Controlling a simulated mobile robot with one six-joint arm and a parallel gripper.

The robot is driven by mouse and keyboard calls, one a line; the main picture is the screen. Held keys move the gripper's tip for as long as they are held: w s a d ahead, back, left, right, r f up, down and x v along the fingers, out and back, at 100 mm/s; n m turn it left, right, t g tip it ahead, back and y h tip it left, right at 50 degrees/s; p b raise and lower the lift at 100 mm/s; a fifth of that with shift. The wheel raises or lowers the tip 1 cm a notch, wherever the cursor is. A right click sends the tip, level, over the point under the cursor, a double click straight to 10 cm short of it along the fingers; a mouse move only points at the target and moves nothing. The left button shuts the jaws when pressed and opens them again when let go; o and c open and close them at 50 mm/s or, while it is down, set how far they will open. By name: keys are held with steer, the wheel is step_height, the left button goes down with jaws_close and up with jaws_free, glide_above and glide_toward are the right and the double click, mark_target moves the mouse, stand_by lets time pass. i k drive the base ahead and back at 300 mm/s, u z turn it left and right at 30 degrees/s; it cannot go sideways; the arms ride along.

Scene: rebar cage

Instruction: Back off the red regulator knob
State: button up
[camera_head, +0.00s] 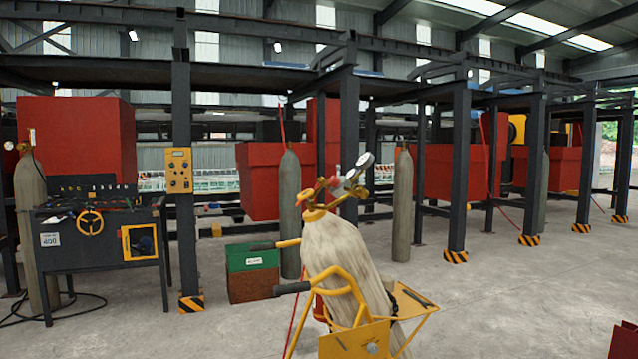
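A small red part that looks like the regulator knob (328,182) shows among the brass regulators above a gas cylinder (340,248). Round gauges (365,159) are beside and above it. It is too small to tell how far it is screwed in. The worn pale cylinder stands tilted in a yellow cart (352,341) with black-gripped handles (293,287). My gripper is not in view, and nothing is seen touching the knob.
A yellow shelf (412,301) with a dark tool juts from the cart's right. A green and brown box (252,272) stands behind left. More cylinders (402,205) and dark posts (460,170) stand behind. A workbench (95,262) is at left. The floor at right is mostly clear.

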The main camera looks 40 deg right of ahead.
mark_target(334, 181)
steer(key=z, duration=0.1)
steer(key=i, duration=0.95)
steer(key=u, duration=0.05)
